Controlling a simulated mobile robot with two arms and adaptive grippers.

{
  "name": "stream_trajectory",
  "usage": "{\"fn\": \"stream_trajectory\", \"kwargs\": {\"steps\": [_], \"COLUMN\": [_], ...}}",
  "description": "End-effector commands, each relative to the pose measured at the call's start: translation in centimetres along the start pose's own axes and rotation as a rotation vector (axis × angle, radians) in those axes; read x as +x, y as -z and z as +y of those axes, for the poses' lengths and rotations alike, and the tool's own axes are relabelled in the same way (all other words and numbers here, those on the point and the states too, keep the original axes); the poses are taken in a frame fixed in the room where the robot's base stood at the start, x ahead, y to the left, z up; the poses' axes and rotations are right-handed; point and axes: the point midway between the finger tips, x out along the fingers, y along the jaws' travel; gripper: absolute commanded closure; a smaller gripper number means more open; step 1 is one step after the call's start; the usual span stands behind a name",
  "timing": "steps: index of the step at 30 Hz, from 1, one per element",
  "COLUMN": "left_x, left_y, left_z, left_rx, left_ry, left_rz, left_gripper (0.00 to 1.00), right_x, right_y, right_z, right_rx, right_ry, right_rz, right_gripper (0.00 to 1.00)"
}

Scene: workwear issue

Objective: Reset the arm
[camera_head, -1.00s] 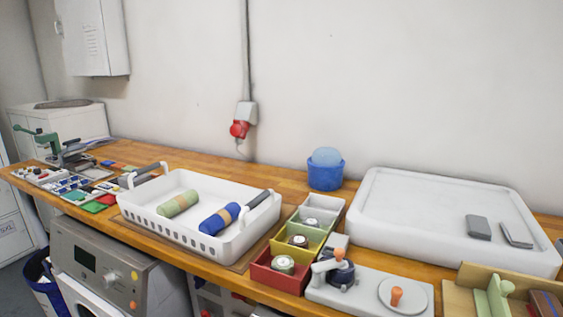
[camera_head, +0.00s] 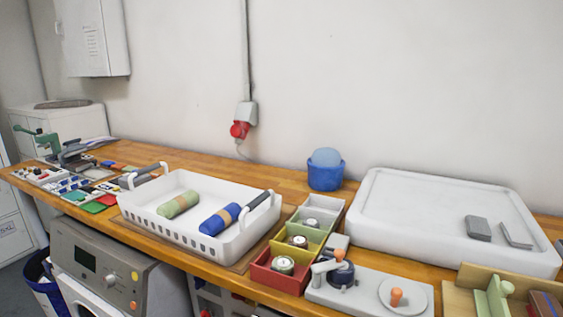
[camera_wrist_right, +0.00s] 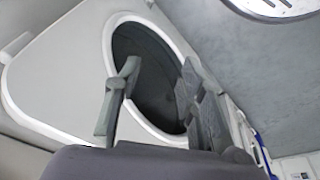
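My right gripper (camera_wrist_right: 161,68) shows only in the right wrist view. Its two grey fingers stand apart with nothing seen between them. Behind them is a dark oval opening (camera_wrist_right: 150,45) with a pale rim; I cannot tell how far away it is. Neither gripper shows in the head view, and my left gripper is in no view.
On the wooden bench (camera_head: 290,185) stand a white basket (camera_head: 160,225) with green (camera_head: 178,204) and blue (camera_head: 219,219) rolls, several small bins (camera_head: 275,279), a blue tub (camera_head: 325,175) and a large white tray (camera_head: 420,205). A washing machine (camera_head: 110,260) is below.

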Motion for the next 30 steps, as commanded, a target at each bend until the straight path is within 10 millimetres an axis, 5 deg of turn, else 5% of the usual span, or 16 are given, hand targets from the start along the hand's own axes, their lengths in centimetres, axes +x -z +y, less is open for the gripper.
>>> {"fn": "stream_trajectory", "kwargs": {"steps": [6,13,21,30], "left_x": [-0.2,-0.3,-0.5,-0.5], "left_y": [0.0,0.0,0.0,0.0], "left_z": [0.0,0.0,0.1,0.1], "left_rx": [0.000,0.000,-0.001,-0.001], "left_ry": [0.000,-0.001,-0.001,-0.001], "left_rz": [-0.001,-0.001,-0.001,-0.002], "left_gripper": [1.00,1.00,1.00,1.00], "right_x": [9.9,17.3,20.5,20.7], "right_y": [-5.8,-14.6,-23.6,-25.8], "right_z": [-0.5,-0.8,-0.9,-0.8], "right_rx": [-0.010,-0.022,-0.033,-0.037], "right_ry": [0.006,0.012,0.015,0.015], "right_rz": [-0.056,-0.107,-0.147,-0.154], "right_gripper": [0.63,0.63,0.63,0.63]}}
